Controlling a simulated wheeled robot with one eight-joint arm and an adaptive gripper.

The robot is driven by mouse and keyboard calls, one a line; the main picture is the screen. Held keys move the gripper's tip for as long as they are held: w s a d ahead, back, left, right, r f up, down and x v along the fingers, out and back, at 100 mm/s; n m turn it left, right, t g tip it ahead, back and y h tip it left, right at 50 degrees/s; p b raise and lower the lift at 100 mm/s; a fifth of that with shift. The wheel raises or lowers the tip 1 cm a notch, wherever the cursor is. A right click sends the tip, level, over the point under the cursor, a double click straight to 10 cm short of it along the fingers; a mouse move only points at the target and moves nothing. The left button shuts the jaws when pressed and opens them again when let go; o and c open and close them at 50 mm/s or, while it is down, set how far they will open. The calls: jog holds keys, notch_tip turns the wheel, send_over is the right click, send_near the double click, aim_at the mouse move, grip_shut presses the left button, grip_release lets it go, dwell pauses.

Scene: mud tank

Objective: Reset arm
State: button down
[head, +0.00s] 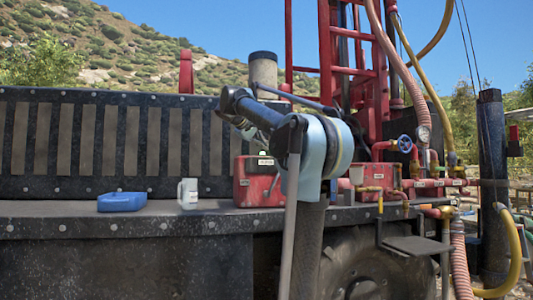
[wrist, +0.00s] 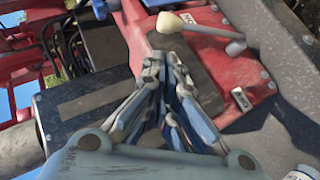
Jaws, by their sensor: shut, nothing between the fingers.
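My gripper (wrist: 165,65) shows in the wrist view with its linked fingers drawn together and nothing between them. It is shut. In the head view my arm rises in front of the truck bed and folds toward the upper left. The gripper's fingertips cannot be made out there.
Red rig framework (head: 352,71), pipes and hoses crowd the right. The bed's left end is clear.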

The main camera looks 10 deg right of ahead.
jog(key=shift+s+a+r, duration=0.15)
jog(key=shift+a, duration=0.05)
dwell(0.3)
jog(key=s+a+f+m+g+y, duration=0.1)
jog(key=s+a+f+g+y, duration=0.1)
jog(key=s+f, duration=1)
jog(key=s+a+f+m+g+y, duration=0.1)
jog(key=s+f+y, duration=0.3)
jog(key=s+f, duration=0.9)
jog(key=s+a+f+m+g+y, duration=0.1)
jog(key=s+f, duration=1.2)
jog(key=f, duration=2.3)
jog(key=a+g+y, duration=0.1)
jog(key=a+y, duration=0.1)
jog(key=a, duration=0.1)
jog(key=shift+s+f+m+g, duration=0.25)
jog(key=shift+f+m+g, duration=0.05)
jog(key=shift+g, duration=0.1)
